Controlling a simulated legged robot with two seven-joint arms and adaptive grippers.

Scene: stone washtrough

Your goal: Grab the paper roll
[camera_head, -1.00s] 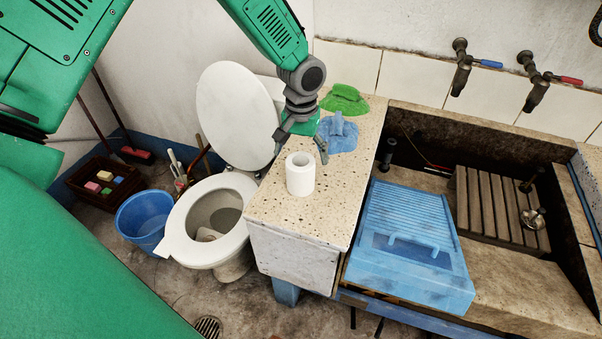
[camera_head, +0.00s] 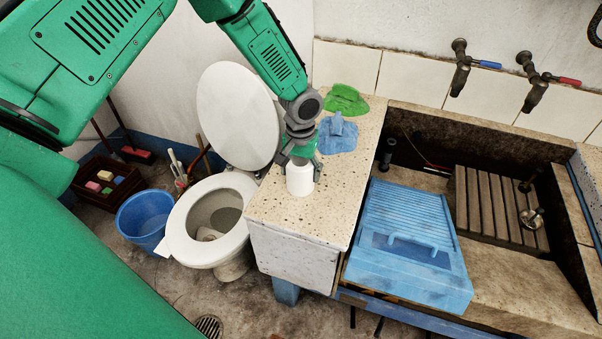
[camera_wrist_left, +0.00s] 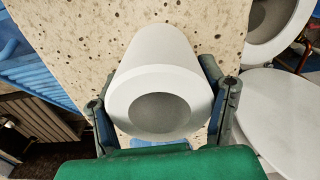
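The white paper roll (camera_head: 300,181) stands upright on the speckled stone counter (camera_head: 330,220), near its left edge. My left gripper (camera_head: 301,168) is directly above it, pointing down, with a finger on either side of the roll's upper part. In the left wrist view, the paper roll (camera_wrist_left: 160,75) sits between the two spread fingers of the left gripper (camera_wrist_left: 152,85). The left finger looks slightly apart from it; whether the right finger touches it I cannot tell. The roll's top is hidden in the head view. My right gripper is not in view.
A blue cloth (camera_head: 338,136) and a green cloth (camera_head: 345,99) lie behind the roll on the counter. The toilet (camera_head: 180,236) with raised lid is to the left, beside a blue bucket (camera_head: 144,219). A blue washboard (camera_head: 408,240) lies across the trough at right.

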